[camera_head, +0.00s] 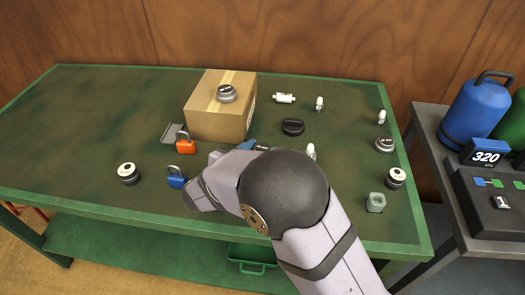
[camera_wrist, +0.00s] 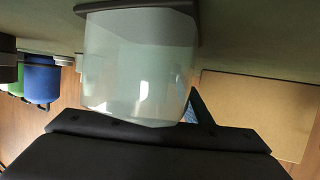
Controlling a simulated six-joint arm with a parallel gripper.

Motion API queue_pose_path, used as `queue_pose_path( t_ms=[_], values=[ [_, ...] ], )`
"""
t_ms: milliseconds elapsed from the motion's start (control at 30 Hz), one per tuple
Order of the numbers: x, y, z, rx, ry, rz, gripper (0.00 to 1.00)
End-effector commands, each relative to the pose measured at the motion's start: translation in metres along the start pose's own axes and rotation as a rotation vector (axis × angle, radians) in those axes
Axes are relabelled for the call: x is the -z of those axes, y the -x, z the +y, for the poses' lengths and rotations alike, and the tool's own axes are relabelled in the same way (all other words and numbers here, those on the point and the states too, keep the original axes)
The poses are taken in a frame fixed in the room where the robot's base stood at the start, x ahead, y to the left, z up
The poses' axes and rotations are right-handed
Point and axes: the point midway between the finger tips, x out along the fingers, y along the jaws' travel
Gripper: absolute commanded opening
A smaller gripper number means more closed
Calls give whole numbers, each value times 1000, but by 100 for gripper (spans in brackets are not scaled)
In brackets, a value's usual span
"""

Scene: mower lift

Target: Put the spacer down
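My gripper (camera_wrist: 197,106) is low over the green table, near the front of the cardboard box. In the head view my own arm hides most of it. In the wrist view one dark finger with a blue pad shows. A large pale, see-through piece with a dark rim (camera_wrist: 138,70) fills the middle there and overlaps the finger. Whether it is held or stands in front of the fingers cannot be told. I cannot tell for sure which thing is the spacer. A small dark piece with a light end (camera_head: 263,147) shows beside the gripper in the head view.
The cardboard box (camera_head: 217,118) carries a grey round part (camera_head: 227,93). An orange padlock (camera_head: 185,143), a blue padlock (camera_head: 176,178) and a black knob (camera_head: 293,127) are near the arm. A grey-green block (camera_head: 376,202) is at right. The table's left part (camera_head: 80,125) is clear.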

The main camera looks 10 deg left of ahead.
Motion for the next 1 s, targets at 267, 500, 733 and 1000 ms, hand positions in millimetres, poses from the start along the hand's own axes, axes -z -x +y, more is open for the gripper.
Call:
queue_pose_path(
  t_ms=[267, 500, 733, 1000],
  values=[
    [-1, 0, 0, 0, 2, -2, 9],
    [1, 1, 0, 0, 3, -4, 0],
    [27, 10, 0, 1, -3, -2, 0],
    [70, 26, 0, 1, -2, 1, 0]
  ],
)
